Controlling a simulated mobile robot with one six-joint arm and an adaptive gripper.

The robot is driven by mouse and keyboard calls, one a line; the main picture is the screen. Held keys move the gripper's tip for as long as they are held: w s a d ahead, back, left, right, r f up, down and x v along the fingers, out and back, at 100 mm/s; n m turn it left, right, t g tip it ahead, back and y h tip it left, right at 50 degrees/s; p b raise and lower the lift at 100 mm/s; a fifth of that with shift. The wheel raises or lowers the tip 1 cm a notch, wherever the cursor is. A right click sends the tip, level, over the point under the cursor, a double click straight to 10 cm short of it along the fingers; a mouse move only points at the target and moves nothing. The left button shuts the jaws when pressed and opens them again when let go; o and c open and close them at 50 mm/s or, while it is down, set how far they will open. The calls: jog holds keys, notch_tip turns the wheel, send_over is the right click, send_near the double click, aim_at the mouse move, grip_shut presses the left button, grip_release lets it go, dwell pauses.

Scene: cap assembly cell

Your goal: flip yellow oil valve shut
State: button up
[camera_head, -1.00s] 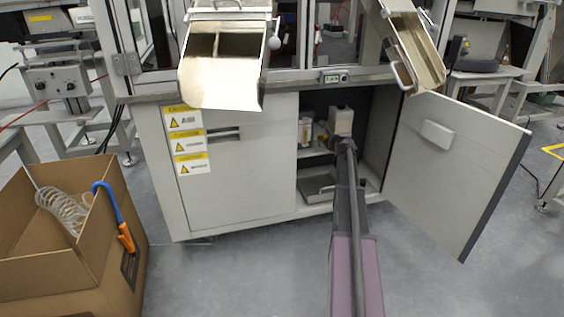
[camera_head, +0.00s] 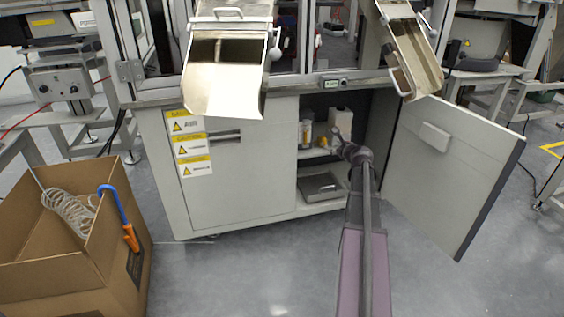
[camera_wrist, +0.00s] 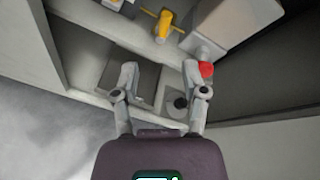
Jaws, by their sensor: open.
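The yellow oil valve (camera_wrist: 164,24) shows in the wrist view at the top middle, beyond my fingertips, with a thin yellow bar across it. In the head view a small yellow spot of the valve (camera_head: 323,142) shows on the shelf inside the open cabinet, beside a white container (camera_head: 341,121). My gripper (camera_wrist: 164,84) is open and empty, its two fingers spread apart inside the cabinet opening, short of the valve. In the head view my gripper (camera_head: 345,147) is at the cabinet opening. A red round part (camera_wrist: 206,69) shows beside the right finger.
The cabinet door (camera_head: 447,177) stands open to the right. A grey tray (camera_head: 320,187) lies on the cabinet floor. The closed left door (camera_head: 240,170) bounds the opening. A cardboard box (camera_head: 60,270) with a coiled hose stands at the left.

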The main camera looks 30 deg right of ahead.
jog(key=a+n+g+y+p, duration=0.4)
jog(key=a+n, duration=0.8)
jog(key=a, duration=1.2)
jog(key=shift+n+y+p, duration=0.3)
jog(key=shift+y+p, duration=0.2)
jog(key=shift+p, duration=0.3)
jog(key=shift+s, duration=0.15)
jog(key=s+a+r+n+g+h+p, duration=0.1)
jog(key=s+a+r+n+g+p, duration=0.1)
jog(key=s+a+n+g+p, duration=0.3)
jog(key=s+a+r+n+g+h+p, duration=0.1)
jog(key=s+a+n+g+p, duration=0.3)
jog(key=s+a+n, duration=1)
jog(key=a+r+p, duration=0.1)
jog(key=a, duration=0.5)
jog(key=shift+a+g+p, duration=0.15)
jog(key=shift+g+p, duration=0.15)
jog(key=shift+g, duration=0.1)
